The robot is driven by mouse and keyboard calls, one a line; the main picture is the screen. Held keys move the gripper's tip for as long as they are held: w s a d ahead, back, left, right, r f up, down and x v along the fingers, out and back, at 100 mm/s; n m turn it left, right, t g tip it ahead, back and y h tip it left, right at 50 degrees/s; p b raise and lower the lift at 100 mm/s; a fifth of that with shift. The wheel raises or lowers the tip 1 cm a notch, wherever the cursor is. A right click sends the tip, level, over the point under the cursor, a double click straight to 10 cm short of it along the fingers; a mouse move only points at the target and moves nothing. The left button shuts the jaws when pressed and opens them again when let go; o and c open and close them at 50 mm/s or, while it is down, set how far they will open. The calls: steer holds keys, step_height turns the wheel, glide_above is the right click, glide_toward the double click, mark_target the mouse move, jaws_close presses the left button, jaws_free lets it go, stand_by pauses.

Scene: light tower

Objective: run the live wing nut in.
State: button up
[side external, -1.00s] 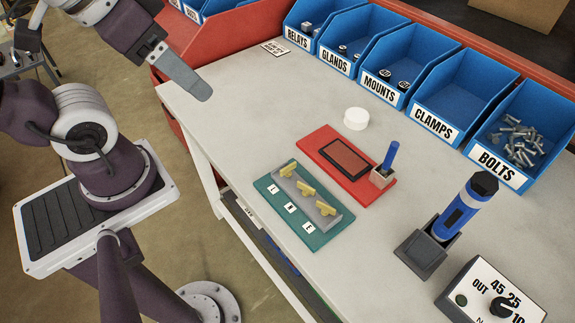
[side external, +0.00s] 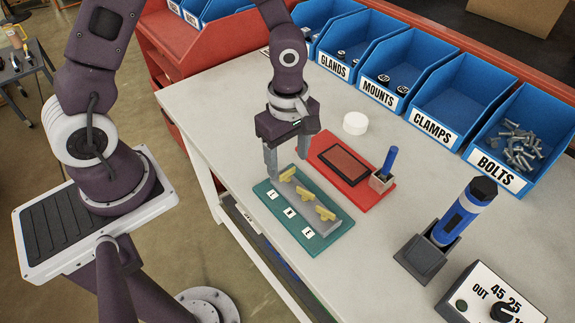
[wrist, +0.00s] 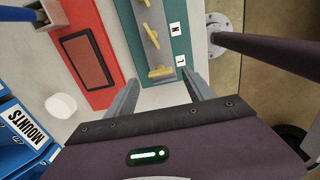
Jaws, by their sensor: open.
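The teal board (side external: 325,244) holds a grey strip with three yellow wing nuts beside white tags. The live wing nut (side external: 288,174) is the one at the far left, by the L tag (side external: 272,195); it also shows in the wrist view (wrist: 160,72). The middle wing nut (side external: 304,193) and the end wing nut (side external: 325,214) stand further along the strip. My gripper (side external: 287,165) is open and empty, pointing down at the live end of the strip. In the wrist view, the live nut appears just beyond the gap between my fingers (wrist: 160,88). I see no contact.
A red board (side external: 365,197) with a dark pad and a blue-handled tool (side external: 390,158) in a block lies just behind. A white round puck (side external: 355,123), a blue torch-like tool (side external: 464,211) in a stand and a dial box (side external: 490,290) stand apart. Blue bins line the back.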

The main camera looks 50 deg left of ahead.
mark_target(288, 171)
step_height(288, 171, down, 3)
steer(key=shift+f, duration=0.15)
jaws_close()
stand_by(0.4)
